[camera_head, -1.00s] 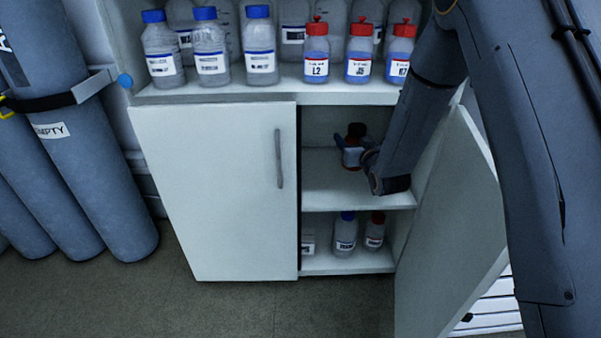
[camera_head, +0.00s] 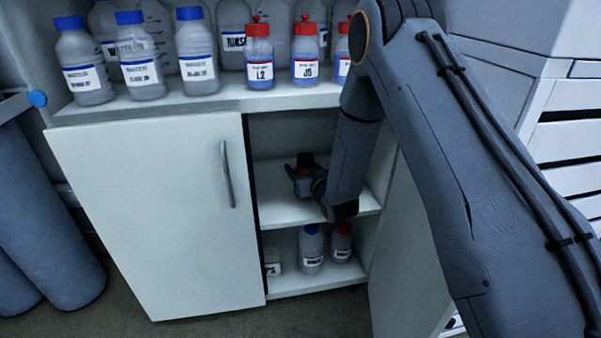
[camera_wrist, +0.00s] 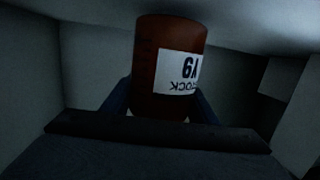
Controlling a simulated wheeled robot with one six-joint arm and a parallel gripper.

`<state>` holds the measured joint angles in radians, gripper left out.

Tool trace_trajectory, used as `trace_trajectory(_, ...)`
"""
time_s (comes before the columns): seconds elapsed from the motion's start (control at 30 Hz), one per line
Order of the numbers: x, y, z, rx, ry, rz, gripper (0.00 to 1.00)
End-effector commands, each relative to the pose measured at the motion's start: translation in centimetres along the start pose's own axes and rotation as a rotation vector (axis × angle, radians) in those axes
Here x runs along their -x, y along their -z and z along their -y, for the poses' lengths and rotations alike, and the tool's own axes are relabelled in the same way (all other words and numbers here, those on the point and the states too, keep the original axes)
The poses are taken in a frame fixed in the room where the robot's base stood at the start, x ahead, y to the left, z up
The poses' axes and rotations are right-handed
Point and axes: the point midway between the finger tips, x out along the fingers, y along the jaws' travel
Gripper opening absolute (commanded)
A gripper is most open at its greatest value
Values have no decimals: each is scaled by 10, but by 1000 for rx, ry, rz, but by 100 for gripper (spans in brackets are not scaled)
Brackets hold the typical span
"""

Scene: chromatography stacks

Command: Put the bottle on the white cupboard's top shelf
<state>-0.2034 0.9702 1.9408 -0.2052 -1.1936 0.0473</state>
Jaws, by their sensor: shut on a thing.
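The bottle is brown with a white label in the wrist view (camera_wrist: 165,45), its lettering upside down. My gripper (camera_wrist: 163,105) is shut on it, one finger on each side. In the head view the bottle (camera_head: 305,160) is small and dark, partly covered by my gripper (camera_head: 303,178). Both are inside the open right half of the white cupboard (camera_head: 150,220), just above or at its upper inside shelf (camera_head: 280,211). I cannot tell whether the bottle touches the shelf. My arm enters from the right and hides part of the compartment.
Blue-capped bottles (camera_head: 140,68) and red-capped bottles (camera_head: 259,70) crowd the ledge above. Several bottles stand on the lower shelf (camera_head: 318,283). The left door is closed; the right door (camera_head: 405,255) stands open beside my arm. Grey cylinders (camera_head: 45,225) stand left.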

Motion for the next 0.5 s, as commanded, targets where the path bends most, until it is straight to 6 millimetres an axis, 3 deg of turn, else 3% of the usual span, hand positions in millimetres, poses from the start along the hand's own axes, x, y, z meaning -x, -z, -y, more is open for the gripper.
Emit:
trace_trajectory(0.07, -2, -8, 0, 0, 0, -2, 13)
trace_trajectory(0.43, -2, -11, 0, 0, 0, -2, 13)
trace_trajectory(0.47, -2, -11, 0, 0, 0, -1, 57)
trace_trajectory(0.5, -2, -11, 0, 0, 0, -1, 63)
